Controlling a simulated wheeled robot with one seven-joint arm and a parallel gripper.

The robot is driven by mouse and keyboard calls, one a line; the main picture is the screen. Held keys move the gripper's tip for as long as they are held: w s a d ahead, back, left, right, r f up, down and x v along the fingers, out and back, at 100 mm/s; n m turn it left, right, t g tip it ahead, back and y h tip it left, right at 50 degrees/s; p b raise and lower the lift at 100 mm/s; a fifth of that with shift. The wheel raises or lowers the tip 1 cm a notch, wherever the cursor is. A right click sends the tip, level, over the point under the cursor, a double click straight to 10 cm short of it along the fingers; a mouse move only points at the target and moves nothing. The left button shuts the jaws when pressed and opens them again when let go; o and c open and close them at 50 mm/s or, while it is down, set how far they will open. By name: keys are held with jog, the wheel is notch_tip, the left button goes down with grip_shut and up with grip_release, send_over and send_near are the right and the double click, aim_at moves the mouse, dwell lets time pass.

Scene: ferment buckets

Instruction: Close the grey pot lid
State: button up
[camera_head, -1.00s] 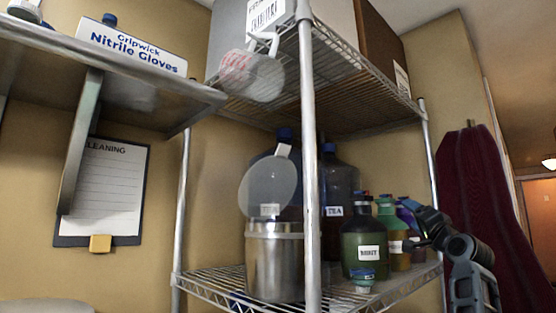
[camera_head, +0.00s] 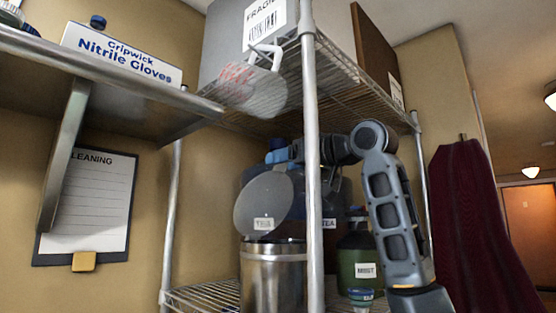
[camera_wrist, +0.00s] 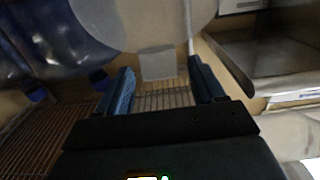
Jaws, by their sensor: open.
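The grey lid (camera_head: 264,205) is round with a pale label and stands raised, tilted back, at the rim of the metal pot (camera_head: 272,275) on the wire shelf. In the wrist view the lid (camera_wrist: 135,18) fills the upper middle, its pale label appearing between my fingertips. My gripper (camera_head: 277,153) is just above the lid's top edge in the head view, partly hidden by its surroundings. In the wrist view my gripper (camera_wrist: 161,68) is open, its blue fingers apart with nothing visibly held. I cannot tell whether it touches the lid.
A shelf post (camera_head: 312,170) stands in front of my arm. A green bottle (camera_head: 357,262) is right of the pot, and large dark bottles stand behind the lid. The upper wire shelf (camera_head: 345,80) is overhead. A small jar (camera_head: 361,297) sits at the front.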

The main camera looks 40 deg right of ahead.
aim_at(276, 174)
jog(key=shift+w+p, duration=0.4)
jog(key=shift+w, duration=1.35)
grip_shut()
